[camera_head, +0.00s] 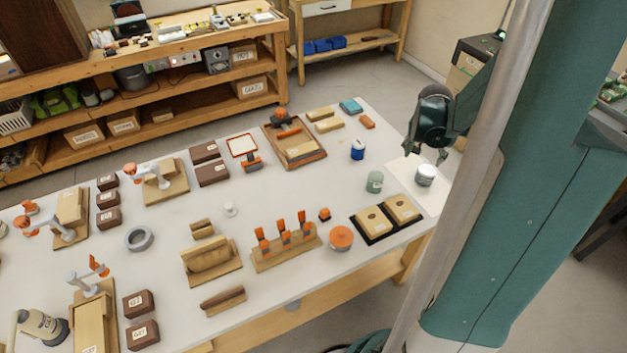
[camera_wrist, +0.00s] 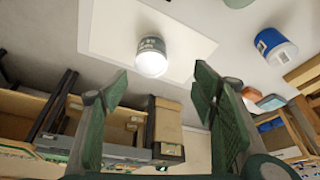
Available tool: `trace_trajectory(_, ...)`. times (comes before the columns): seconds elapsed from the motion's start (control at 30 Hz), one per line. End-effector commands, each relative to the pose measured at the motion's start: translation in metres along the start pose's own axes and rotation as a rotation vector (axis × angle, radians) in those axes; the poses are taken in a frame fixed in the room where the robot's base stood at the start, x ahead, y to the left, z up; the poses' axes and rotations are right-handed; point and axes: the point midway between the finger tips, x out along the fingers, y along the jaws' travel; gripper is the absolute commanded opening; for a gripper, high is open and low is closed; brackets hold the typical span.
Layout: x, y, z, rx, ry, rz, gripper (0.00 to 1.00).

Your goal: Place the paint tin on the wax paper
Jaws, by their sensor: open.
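The paint tin (camera_head: 425,175) is a small grey-silver can with a pale lid. It stands upright on the white sheet of wax paper (camera_head: 402,168) near the table's right end. In the wrist view, the tin (camera_wrist: 151,57) lies within the outline of the wax paper (camera_wrist: 105,30), near one edge. My gripper (camera_head: 428,154) is open and empty, above the tin and apart from it. In the wrist view, my two fingers (camera_wrist: 161,75) are spread wide, with the tin beyond the gap between them.
A green jar (camera_head: 374,182) stands left of the paper, and a blue-and-white can (camera_head: 358,149) stands behind that jar. A black tray (camera_head: 372,229) with two boxes is in front of the paper. An orange-lidded round container (camera_head: 341,238) stands farther left. The air around my gripper looks clear.

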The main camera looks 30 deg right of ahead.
Motion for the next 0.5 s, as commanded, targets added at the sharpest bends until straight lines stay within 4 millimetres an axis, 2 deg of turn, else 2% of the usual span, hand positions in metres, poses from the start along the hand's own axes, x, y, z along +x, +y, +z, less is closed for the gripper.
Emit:
trace_trajectory(0.17,-0.033,-0.026,0.017,-0.070,0.011,-0.035,0.58)
trace_trajectory(0.5,-0.105,-0.078,0.062,-0.230,0.037,-0.118,0.58)
